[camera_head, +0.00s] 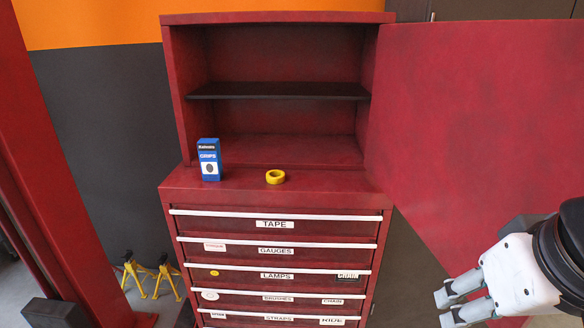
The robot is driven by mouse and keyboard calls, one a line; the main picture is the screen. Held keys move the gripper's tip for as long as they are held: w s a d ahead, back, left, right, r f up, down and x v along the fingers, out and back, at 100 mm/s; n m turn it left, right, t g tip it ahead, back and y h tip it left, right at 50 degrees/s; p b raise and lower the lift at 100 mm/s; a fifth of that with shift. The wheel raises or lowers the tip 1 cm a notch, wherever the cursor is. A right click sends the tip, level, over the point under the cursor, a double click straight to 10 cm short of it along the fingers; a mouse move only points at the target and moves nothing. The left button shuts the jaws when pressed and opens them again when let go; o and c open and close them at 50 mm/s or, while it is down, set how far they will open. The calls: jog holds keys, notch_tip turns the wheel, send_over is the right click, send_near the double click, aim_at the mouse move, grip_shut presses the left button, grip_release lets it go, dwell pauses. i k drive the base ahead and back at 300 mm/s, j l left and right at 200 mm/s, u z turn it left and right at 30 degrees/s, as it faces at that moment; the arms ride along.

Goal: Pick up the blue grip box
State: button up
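The blue grip box (209,160) stands upright on the left of the red tool chest's top ledge, in front of the open cabinet. It has white lettering and a white panel with a dark oval. My gripper (444,309) is at the lower right, well apart from the box, to the right of the drawers. Its two grey fingers are spread with a gap between them and nothing in it.
A yellow tape roll (275,177) lies on the ledge right of the box. The red tool chest (336,185) has labelled drawers. Its large cabinet door (470,120) hangs open on the right. Yellow stands (135,275) are on the floor at left, near a red post (45,150).

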aim_at(210, 162)
jog(key=i+j+u, duration=0.15)
jog(key=i, duration=0.6)
jog(key=i+j+u, duration=0.1)
jog(key=i, duration=0.7)
